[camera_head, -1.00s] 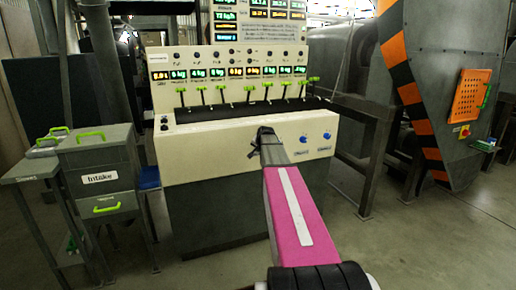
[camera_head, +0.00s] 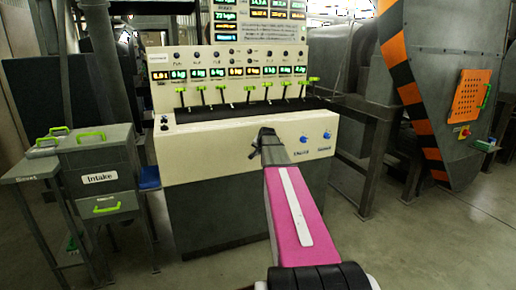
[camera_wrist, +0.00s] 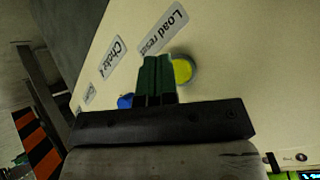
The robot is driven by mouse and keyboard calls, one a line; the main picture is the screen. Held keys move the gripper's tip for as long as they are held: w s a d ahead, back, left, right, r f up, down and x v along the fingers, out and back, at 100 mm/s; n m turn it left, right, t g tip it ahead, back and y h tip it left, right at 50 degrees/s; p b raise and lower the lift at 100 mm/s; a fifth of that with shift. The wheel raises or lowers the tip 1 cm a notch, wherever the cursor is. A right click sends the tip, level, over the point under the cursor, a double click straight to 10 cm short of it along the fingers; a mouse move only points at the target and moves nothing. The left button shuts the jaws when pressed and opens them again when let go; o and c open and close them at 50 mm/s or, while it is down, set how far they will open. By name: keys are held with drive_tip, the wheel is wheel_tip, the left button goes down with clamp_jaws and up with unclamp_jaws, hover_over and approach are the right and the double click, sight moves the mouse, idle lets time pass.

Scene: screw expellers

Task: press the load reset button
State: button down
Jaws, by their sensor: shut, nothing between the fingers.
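The load reset button is a round yellow button (camera_wrist: 183,70) on the cream panel in the wrist view, beside the tilted "Load reset" label (camera_wrist: 163,30). My gripper (camera_wrist: 157,62) is shut and empty. Its dark green fingers point at the panel just left of the button and overlap its left edge in that view. Whether they touch the button or panel cannot be told. In the head view my gripper (camera_head: 261,146) is at the front of the cream console (camera_head: 215,150), and the yellow button is hidden there behind it.
Two blue knobs (camera_head: 304,139) (camera_head: 327,135) sit to the right on the console front. One blue knob (camera_wrist: 125,101) shows left of my fingers in the wrist view. Green-tipped levers (camera_head: 248,90) stand above. An intake cabinet (camera_head: 100,175) is at left, a railing (camera_head: 375,150) at right.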

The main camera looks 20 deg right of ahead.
drive_tip(key=shift+s, duration=0.15)
drive_tip(key=s, duration=0.4)
drive_tip(key=shift+s+d, duration=0.1)
drive_tip(key=shift+s, duration=0.25)
idle(0.8)
